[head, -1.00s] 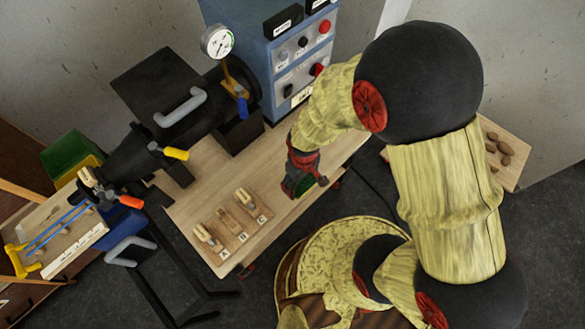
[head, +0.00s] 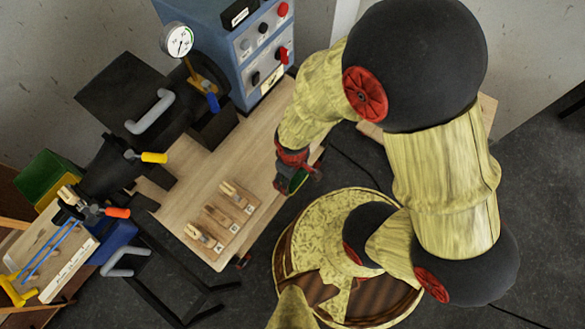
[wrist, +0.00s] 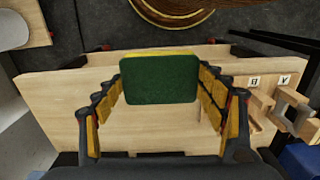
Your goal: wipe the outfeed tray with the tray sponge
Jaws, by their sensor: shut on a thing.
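My gripper (head: 286,182) is shut on the tray sponge (wrist: 160,80), a block with a dark green face and a thin yellow edge. In the wrist view the sponge sits between the two finger rows, above the pale wooden bench top (wrist: 48,112). In the head view my gripper hangs near the right edge of the bench, and the sponge shows only as a small green patch (head: 297,181). I cannot tell for sure which surface is the outfeed tray. A light wooden board (head: 487,106) behind my arm is mostly hidden.
A board with lettered wooden holders (head: 218,216) lies on the bench. A black machine (head: 120,95) with a gauge (head: 176,40) and a blue control box (head: 235,60) stand behind. A tool tray (head: 50,255) is at left. The bench's right part is clear.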

